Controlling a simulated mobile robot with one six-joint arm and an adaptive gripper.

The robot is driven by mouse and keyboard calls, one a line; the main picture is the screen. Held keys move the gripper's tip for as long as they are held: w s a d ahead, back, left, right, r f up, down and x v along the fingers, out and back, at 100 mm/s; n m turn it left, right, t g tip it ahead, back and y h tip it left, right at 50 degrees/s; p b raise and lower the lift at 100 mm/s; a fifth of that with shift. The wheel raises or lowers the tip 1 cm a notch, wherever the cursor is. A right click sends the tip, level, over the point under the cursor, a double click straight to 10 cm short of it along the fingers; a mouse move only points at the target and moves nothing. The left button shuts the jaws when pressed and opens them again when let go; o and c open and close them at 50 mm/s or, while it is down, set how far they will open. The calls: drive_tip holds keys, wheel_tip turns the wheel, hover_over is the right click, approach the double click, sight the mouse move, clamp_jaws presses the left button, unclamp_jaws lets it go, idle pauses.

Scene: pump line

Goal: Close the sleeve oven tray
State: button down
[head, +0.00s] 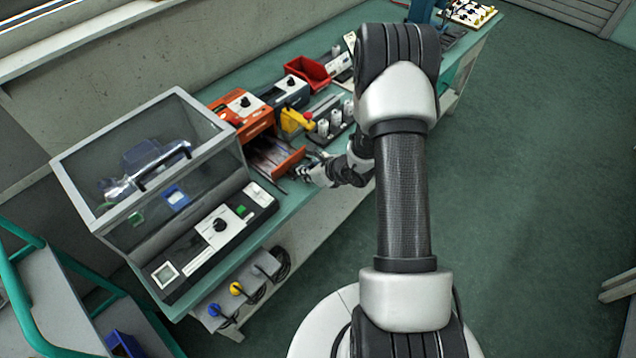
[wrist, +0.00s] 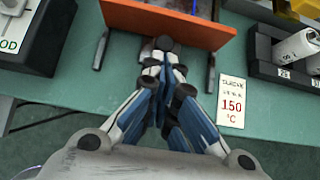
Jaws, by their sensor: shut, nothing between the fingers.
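The sleeve oven (head: 243,112) is an orange box on the green bench in the head view. Its tray (head: 268,152) is pulled out towards the bench's front edge, with an orange front panel (head: 289,163). In the wrist view the panel (wrist: 170,22) spans the top middle, with dark rails at both sides. My gripper (wrist: 164,45) is shut and empty, its fingertips at the panel's lower edge; I cannot tell whether they touch it. In the head view my gripper (head: 301,172) is just in front of the panel, partly hidden by my wrist.
A clear-lidded machine (head: 150,165) stands left of the oven. To the right are a yellow block (head: 294,121), a black rack with white cylinders (head: 330,125) and a red bin (head: 309,71). A 150 °C label (wrist: 231,103) lies on the bench right of my gripper.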

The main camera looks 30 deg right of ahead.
drive_tip(key=b, duration=0.1)
approach(271, 153)
drive_tip(key=x, duration=0.5)
drive_tip(key=shift+s+f, duration=0.15)
drive_tip(key=shift+f, duration=0.1)
drive_tip(key=shift+w+r, duration=0.1)
drive_tip(key=shift+w, duration=0.15)
drive_tip(key=shift+r, duration=0.1)
